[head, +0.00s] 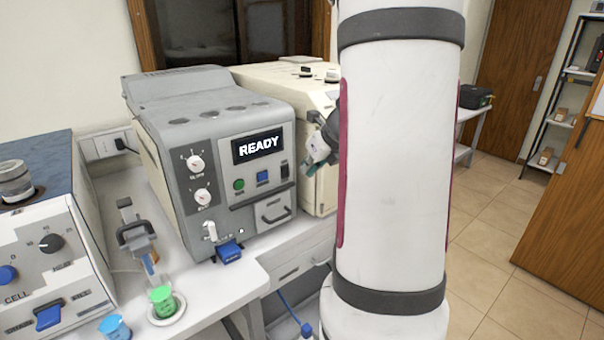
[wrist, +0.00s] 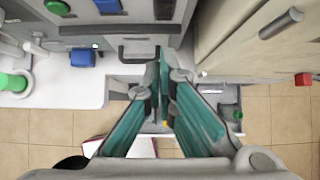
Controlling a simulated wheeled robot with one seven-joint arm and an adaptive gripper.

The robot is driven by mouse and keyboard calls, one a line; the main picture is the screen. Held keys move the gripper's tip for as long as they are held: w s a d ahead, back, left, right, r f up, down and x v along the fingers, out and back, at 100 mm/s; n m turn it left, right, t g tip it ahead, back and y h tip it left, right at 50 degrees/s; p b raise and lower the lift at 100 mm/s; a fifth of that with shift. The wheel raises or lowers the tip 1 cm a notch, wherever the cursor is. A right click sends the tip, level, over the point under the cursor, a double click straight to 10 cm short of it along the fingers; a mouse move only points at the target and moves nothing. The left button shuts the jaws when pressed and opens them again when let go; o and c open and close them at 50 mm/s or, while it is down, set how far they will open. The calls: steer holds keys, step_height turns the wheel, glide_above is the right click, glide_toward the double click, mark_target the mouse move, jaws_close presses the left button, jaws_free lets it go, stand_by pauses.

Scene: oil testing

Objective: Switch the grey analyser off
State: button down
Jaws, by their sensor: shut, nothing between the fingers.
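The grey analyser (head: 190,110) stands on the white bench in the head view, its display (head: 258,147) lit with READY. Below the display are a green button (head: 239,184), a blue button (head: 263,178) and a dark rocker switch (head: 285,171). The wrist view shows the green button (wrist: 58,7), blue button (wrist: 107,5) and dark switch (wrist: 165,8) along its top edge. My gripper (head: 308,168) is at the analyser's right front, partly hidden by my arm. In the wrist view my gripper (wrist: 163,72) is shut and empty, its tips below the switch, apart from it.
A cream machine (head: 318,98) stands close on the right of the analyser. A drawer handle (head: 276,212) and a blue tab (head: 229,251) stick out of the analyser's front. Green (head: 162,300) and blue (head: 114,327) beakers stand at front left. Another instrument (head: 50,275) is at far left.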

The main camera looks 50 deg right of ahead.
mark_target(286, 172)
steer(key=shift+v, duration=2.3)
steer(key=shift+s+d+f+p, duration=0.1)
steer(key=shift+s+f+p, duration=0.2)
steer(key=shift+f+p, duration=0.55)
steer(key=shift+r, duration=0.1)
steer(key=w+r+x, duration=0.1)
steer(key=w+x, duration=0.1)
steer(key=x, duration=1)
steer(key=shift+w+d, duration=0.3)
steer(key=shift+w, duration=0.05)
